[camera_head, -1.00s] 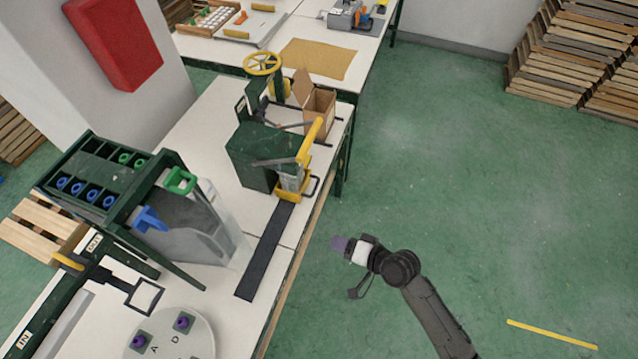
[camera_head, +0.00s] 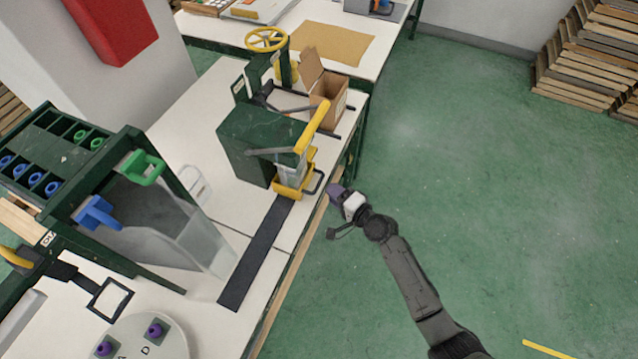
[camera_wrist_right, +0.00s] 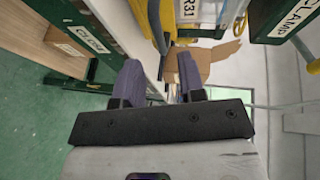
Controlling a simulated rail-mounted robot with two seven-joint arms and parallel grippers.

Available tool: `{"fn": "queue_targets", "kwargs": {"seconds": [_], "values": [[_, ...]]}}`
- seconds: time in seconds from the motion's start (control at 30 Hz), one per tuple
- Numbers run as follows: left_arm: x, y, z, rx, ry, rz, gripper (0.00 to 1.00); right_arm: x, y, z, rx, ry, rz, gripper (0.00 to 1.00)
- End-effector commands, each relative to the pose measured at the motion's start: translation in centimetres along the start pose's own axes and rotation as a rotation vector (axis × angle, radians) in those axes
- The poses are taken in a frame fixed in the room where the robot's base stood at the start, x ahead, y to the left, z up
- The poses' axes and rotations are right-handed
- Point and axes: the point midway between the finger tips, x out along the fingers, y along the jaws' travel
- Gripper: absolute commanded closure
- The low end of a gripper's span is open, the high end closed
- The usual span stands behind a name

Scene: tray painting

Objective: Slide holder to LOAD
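The holder (camera_head: 290,188) is a yellow-based piece with a dark loop handle (camera_head: 316,182) at its right side. It sits at the far end of a black track (camera_head: 258,250), against the green press-like machine (camera_head: 255,145). My right gripper (camera_head: 336,192) is just right of the handle, beyond the table edge, apart from it. In the right wrist view its two purple fingers (camera_wrist_right: 159,80) are spread with nothing between them. Yellow parts (camera_wrist_right: 160,15) and a label ending "R31" (camera_wrist_right: 188,10) show ahead. I see no LOAD label. My left gripper is not in view.
A cardboard box (camera_head: 330,90) stands open behind the machine. A green-framed rack with a grey bin (camera_head: 165,215) stands left of the track. A round white plate (camera_head: 150,345) is at the front. A CLAMP label (camera_wrist_right: 292,20) shows in the wrist view.

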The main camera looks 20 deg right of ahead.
Motion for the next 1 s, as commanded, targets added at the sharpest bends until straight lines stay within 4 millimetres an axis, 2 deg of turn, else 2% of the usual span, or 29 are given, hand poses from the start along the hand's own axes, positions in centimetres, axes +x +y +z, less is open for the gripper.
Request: {"fn": "queue_targets", "kwargs": {"seconds": [0.03,0.2,0.4,0.6,0.9,1.0], "values": [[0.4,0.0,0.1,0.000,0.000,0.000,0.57,1.1,0.1,0.0,0.000,0.000,-0.002,0.63],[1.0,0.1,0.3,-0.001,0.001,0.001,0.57,3.8,0.1,0.0,-0.001,0.000,-0.001,0.63],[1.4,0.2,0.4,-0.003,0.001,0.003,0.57,5.8,0.1,0.0,-0.001,0.000,0.000,0.63],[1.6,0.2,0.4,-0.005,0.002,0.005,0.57,6.6,0.1,0.0,-0.002,0.000,0.001,0.63],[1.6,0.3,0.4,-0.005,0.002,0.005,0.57,6.7,0.0,0.0,-0.002,0.000,0.001,0.63],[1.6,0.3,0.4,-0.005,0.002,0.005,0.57,6.7,0.0,0.0,-0.002,0.000,0.001,0.72]]}}
